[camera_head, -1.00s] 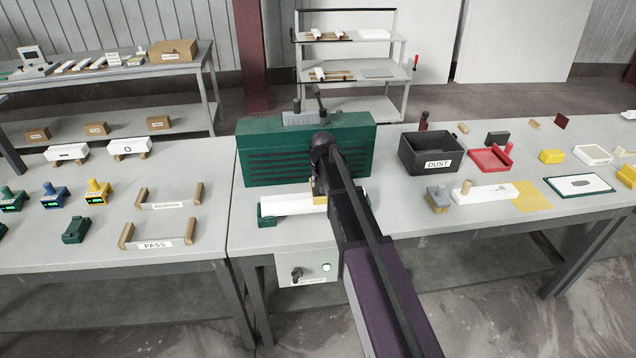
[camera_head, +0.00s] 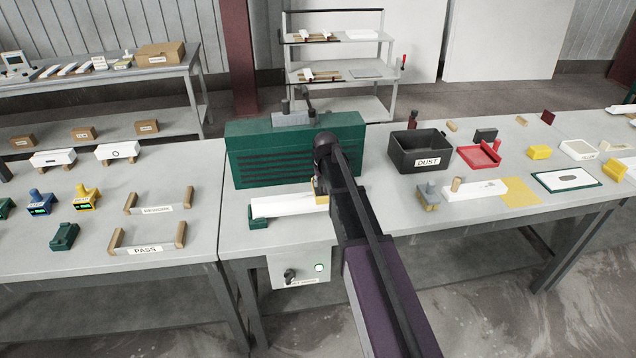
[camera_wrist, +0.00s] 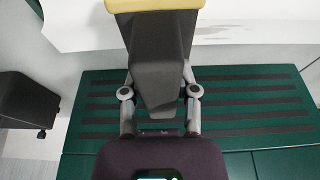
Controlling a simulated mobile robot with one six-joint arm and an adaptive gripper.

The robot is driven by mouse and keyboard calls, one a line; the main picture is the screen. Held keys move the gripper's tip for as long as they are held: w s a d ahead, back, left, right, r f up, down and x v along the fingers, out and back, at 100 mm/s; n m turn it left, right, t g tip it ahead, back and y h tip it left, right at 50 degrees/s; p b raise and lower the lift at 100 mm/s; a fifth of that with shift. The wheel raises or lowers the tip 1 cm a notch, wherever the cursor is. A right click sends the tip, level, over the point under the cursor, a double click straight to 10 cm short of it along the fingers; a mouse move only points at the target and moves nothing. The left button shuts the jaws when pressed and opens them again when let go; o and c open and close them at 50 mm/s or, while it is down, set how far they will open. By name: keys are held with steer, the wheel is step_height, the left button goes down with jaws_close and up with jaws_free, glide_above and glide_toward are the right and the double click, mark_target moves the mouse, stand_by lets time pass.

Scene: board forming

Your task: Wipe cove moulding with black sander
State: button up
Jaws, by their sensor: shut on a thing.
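My gripper (camera_wrist: 160,75) is shut on the black sander (camera_wrist: 158,45), a dark tapered body with a yellow pad (camera_wrist: 152,5) at its far end. The white moulding (camera_wrist: 75,25) runs across the top of the wrist view, with the yellow pad at it; contact cannot be made out. Dark marks show on the moulding right of the sander. In the head view the moulding (camera_head: 280,206) lies in front of the green machine (camera_head: 290,155), its left end by a green block (camera_head: 257,217). My arm hides most of the sander and the area to its right.
A black DUST bin (camera_head: 420,150) stands to the right. Beyond it are a red tray (camera_head: 478,155), a marked white block (camera_head: 478,189), a yellow sheet (camera_head: 518,202) and a framed pad (camera_head: 566,180). PASS (camera_head: 146,250) and second labelled racks lie left.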

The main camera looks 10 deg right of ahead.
steer(key=shift+d, duration=0.15)
stand_by(0.3)
steer(key=shift+a, duration=0.2)
steer(key=shift+a, duration=2)
steer(key=shift+a, duration=0.1)
steer(key=shift+w+a, duration=0.1)
steer(key=shift+a, duration=1.9)
steer(key=shift+r+p, duration=3)
steer(key=shift+p, duration=0.1)
steer(key=shift+r, duration=0.1)
